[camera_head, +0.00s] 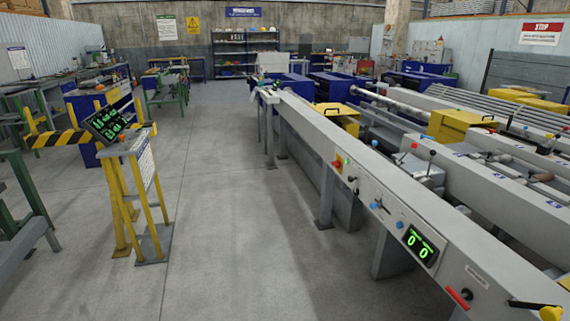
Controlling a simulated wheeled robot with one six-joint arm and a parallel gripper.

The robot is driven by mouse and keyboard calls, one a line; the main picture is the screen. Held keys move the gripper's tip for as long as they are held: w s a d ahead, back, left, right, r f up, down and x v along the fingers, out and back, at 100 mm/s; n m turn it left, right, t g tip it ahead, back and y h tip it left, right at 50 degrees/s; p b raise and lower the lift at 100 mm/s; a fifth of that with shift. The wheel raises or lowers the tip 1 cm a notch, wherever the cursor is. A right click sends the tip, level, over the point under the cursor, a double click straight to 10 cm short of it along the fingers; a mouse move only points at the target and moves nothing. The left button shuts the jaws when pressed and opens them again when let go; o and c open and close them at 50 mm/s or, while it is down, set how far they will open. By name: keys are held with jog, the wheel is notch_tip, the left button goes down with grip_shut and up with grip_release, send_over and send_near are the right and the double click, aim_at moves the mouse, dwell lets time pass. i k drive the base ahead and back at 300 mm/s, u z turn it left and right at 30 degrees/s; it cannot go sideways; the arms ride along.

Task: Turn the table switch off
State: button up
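The long grey runout table (300,118) runs from the back middle to the lower right. A red handle (457,298) and a black knob (466,293) sit further along, near the lower right. Which control is the table switch, and its position, I cannot tell. My gripper is not in view.
A yellow-legged stand (128,200) with a tilted green-lit display (105,124) stands at the left, beside a yellow-black striped barrier (75,137). Green-legged benches (25,232) line the left edge. The grey floor (235,240) between stand and table is clear.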

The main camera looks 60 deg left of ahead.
aim_at(337, 164)
jog(key=u, duration=2.4)
jog(key=i, duration=5.75)
jog(key=z, duration=3.5)
